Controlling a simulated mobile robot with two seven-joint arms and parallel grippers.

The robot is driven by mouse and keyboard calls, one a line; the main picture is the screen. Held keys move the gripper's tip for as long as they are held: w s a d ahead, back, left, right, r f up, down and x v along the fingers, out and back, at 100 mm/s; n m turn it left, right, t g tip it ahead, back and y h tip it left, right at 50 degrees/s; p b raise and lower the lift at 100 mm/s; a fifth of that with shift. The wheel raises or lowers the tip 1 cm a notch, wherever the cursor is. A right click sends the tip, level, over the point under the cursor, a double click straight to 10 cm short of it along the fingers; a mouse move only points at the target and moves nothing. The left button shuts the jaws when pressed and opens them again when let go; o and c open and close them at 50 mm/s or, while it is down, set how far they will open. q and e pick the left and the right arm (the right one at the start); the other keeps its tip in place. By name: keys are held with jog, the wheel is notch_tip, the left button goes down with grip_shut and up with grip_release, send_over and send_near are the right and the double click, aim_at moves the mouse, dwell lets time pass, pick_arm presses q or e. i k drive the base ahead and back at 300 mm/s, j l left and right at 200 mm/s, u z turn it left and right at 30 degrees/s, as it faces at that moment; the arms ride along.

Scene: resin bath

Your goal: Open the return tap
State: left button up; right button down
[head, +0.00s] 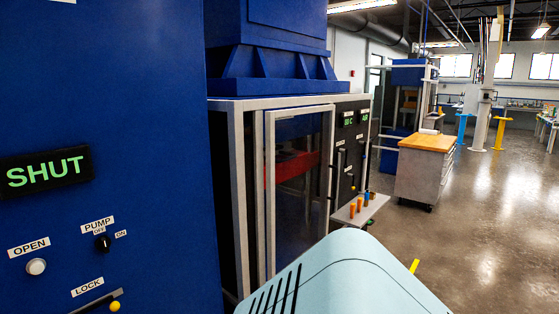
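I cannot pick out a tap labelled as the return tap. A black control panel (352,126) on the machine ahead carries small lit displays and upright handles or levers, too small to read clearly. One of them (353,184) has a yellowish tip low on the panel. The near blue panel (120,120) at the left has a display (45,171) reading SHUT. Below it are a white OPEN button (36,267), a black PUMP knob (102,244) marked OFF and ON, and a LOCK lever with a yellow knob (115,306). Neither gripper is in view.
A glass-doored cabinet (302,230) with something red inside stands ahead under a blue housing (275,60). A small shelf (371,211) holds orange and blue cylinders. A wood-topped drawer cart (424,172) stands beyond. The floor (485,235) at the right is clear.

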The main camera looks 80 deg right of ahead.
aim_at(346, 160)
jog(key=z, duration=2.8)
jog(key=i+l+z, duration=0.2)
jog(key=i, duration=0.15)
jog(key=i+l, duration=0.1)
jog(key=i, duration=0.2)
jog(key=i+l, duration=0.1)
jog(key=i, duration=0.15)
jog(key=i+l, duration=0.4)
jog(key=i+l+z, duration=0.15)
jog(key=i+l, duration=0.25)
jog(key=i, duration=0.15)
jog(key=i+l, duration=0.35)
jog(key=i, duration=0.15)
jog(key=i+l+z, duration=0.1)
jog(key=i+l, duration=0.2)
jog(key=i, duration=0.2)
